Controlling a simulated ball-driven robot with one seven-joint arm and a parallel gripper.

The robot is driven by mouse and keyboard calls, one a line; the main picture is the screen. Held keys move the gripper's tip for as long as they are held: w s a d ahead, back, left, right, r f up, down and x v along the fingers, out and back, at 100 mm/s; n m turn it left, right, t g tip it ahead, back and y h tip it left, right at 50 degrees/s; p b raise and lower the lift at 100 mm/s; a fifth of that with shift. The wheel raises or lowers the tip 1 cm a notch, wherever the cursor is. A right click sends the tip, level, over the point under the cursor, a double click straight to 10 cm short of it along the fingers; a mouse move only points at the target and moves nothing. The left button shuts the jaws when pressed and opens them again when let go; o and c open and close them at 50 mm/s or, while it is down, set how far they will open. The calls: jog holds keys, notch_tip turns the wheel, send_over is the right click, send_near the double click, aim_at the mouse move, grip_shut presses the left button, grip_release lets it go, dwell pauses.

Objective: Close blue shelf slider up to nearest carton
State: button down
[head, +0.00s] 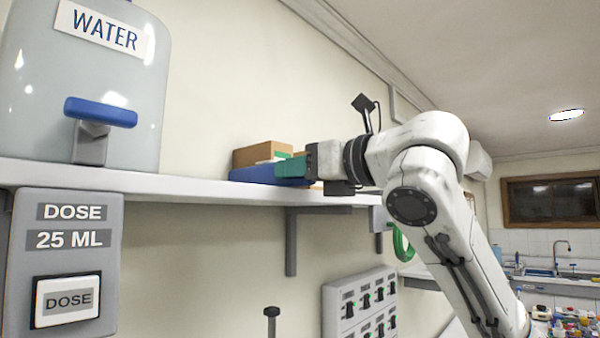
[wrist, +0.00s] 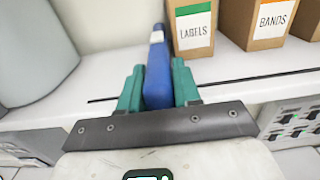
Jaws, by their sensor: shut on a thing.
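The blue slider (wrist: 157,75) stands on the white shelf, and my gripper (wrist: 157,88) is shut on its near end, one green finger on each side. In the head view the slider (head: 250,174) shows low in front of the cartons, partly hidden by my gripper (head: 291,168). The nearest carton is the brown LABELS carton (wrist: 192,28), just right of the slider in the wrist view; a narrow gap seems to show between them. The brown BANDS carton (wrist: 262,20) stands further right. In the head view a brown carton (head: 262,154) shows behind the slider.
A large WATER tank (head: 120,80) with a blue tap handle (head: 100,112) stands on the shelf (head: 160,184), left of the slider. Bare shelf lies between them. A dark slot (wrist: 225,82) runs along the shelf. A DOSE box (head: 65,260) and a switch panel (head: 362,303) are below.

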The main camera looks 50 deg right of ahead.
jog(key=c, duration=0.9)
grip_release()
jog(key=s+b, duration=0.1)
jog(key=s, duration=0.2)
jog(key=s+b, duration=0.1)
jog(key=s, duration=0.3)
jog(key=s+b, duration=0.1)
jog(key=s, duration=0.2)
jog(key=shift+s+d, duration=0.25)
jog(key=shift+s, duration=0.15)
